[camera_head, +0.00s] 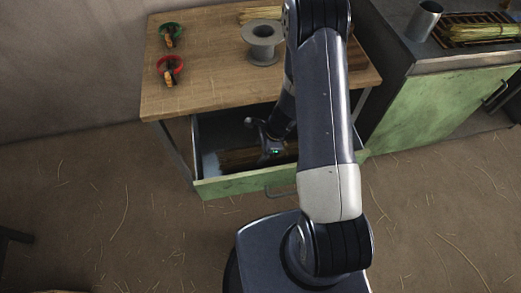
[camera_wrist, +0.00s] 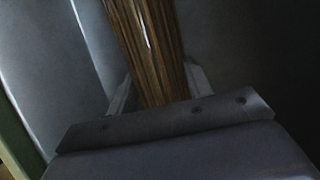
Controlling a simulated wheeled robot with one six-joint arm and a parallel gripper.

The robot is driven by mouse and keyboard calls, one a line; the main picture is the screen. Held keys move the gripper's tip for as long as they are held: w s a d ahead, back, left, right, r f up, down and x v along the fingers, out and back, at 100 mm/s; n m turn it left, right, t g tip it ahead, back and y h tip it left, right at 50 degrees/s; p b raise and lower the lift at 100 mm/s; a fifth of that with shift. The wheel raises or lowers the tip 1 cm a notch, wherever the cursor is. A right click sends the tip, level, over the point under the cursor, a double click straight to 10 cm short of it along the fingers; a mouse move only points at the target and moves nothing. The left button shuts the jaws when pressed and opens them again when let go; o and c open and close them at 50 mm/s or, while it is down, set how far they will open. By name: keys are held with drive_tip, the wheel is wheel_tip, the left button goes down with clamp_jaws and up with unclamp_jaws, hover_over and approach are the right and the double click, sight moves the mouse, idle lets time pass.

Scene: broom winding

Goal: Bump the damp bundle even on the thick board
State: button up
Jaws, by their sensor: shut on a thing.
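My gripper (camera_head: 268,154) reaches down into an open drawer (camera_head: 235,186) under the wooden table. In the wrist view its two fingers (camera_wrist: 160,88) stand on either side of a dark brown bundle of straw (camera_wrist: 146,45), shut on it. The bundle lies low in the drawer in the head view (camera_head: 237,158), partly hidden by the gripper. Whether it is damp, and whether its ends are even, I cannot tell.
The wooden table (camera_head: 205,75) holds a grey spool (camera_head: 263,52), a green-ringed tool (camera_head: 170,31), a red-ringed tool (camera_head: 170,67) and pale straw (camera_head: 262,13) at the back. A metal cup (camera_head: 424,21) and another straw bundle (camera_head: 485,32) stand on the right cabinet (camera_head: 440,115).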

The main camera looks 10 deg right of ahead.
idle(0.3)
drive_tip(key=o, duration=0.9)
drive_tip(key=p+v, duration=0.1)
drive_tip(key=v, duration=1)
drive_tip(key=shift+p, duration=0.35)
drive_tip(key=shift+f, duration=0.1)
drive_tip(key=b+x, duration=0.1)
drive_tip(key=x, duration=0.9)
drive_tip(key=shift+a+f+b, duration=0.15)
drive_tip(key=shift+f+b, duration=0.1)
drive_tip(key=shift+b, duration=0.15)
drive_tip(key=shift+r+p, duration=0.9)
drive_tip(key=shift+p, duration=0.15)
drive_tip(key=shift+r+p, duration=0.75)
drive_tip(key=shift+p, duration=0.05)
